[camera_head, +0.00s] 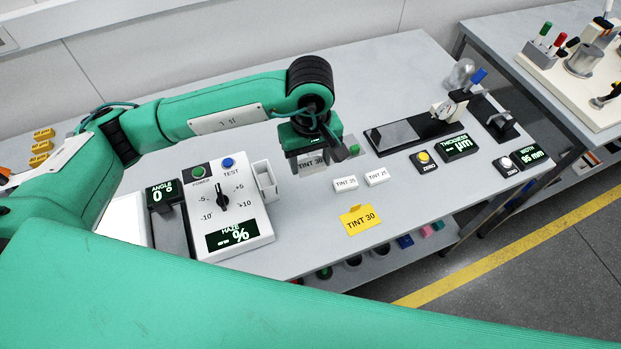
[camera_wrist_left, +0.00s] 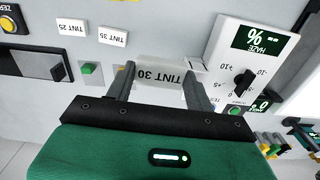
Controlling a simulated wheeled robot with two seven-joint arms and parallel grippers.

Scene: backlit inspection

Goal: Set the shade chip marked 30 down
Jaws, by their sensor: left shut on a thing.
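My left gripper (camera_head: 311,168) is shut on a shade chip marked TINT 30 (camera_head: 311,162), which it holds over the table. In the left wrist view the chip (camera_wrist_left: 160,75) sits between the two fingers, its lettering upside down. A yellow card marked TINT 30 (camera_head: 360,220) lies near the table's front edge, to the right of and nearer than the gripper. White labels TINT 35 (camera_head: 345,184) and TINT 25 (camera_head: 376,177) lie behind the card. My right gripper does not show.
The haze meter (camera_head: 221,208), with its dial and a pale holder at its side, stands left of the gripper. A thickness gauge (camera_head: 457,146) and a black plate (camera_head: 395,136) lie to the right. The table's front edge runs close by the yellow card.

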